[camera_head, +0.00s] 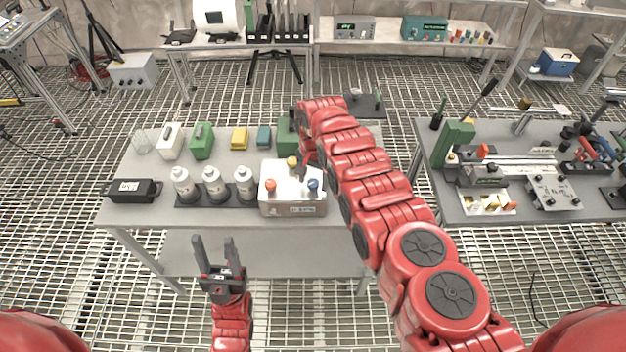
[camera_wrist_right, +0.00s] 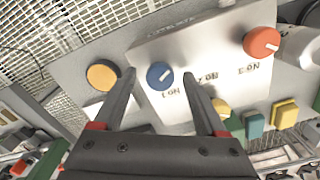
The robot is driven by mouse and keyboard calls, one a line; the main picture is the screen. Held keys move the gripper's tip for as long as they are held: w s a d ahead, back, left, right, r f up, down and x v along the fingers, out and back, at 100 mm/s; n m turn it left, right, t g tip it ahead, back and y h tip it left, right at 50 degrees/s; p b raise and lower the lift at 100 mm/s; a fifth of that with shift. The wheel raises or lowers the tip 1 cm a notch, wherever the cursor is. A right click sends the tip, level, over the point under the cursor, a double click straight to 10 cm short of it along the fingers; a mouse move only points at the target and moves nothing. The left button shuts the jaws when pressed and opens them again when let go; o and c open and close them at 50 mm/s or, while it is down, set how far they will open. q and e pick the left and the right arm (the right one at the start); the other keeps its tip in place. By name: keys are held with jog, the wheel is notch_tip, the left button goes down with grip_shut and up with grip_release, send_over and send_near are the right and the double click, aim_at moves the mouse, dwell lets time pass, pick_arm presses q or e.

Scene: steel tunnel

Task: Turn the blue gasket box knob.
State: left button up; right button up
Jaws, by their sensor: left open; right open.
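The gasket box (camera_head: 292,208) is a pale metal box at the right front of the near table, with red, blue and yellow knobs on top. The blue knob (camera_head: 313,185) is at its front right corner. In the right wrist view the blue knob (camera_wrist_right: 160,76), with a pale pointer mark, appears between the two fingertips of my right gripper (camera_wrist_right: 160,74). The gripper is open; contact cannot be told. In the head view my right arm largely hides that gripper. My left gripper (camera_head: 215,242) is open and empty, in front of the table's edge.
The red knob (camera_head: 270,185) and yellow knob (camera_head: 292,161) are close to the blue one. White bottles (camera_head: 214,186) in a dark rack stand left of the box. Several coloured containers (camera_head: 202,142) line the back. A second cluttered table (camera_head: 465,208) is to the right.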

grip_shut()
dwell(0.3)
jog(key=shift+n, duration=0.3)
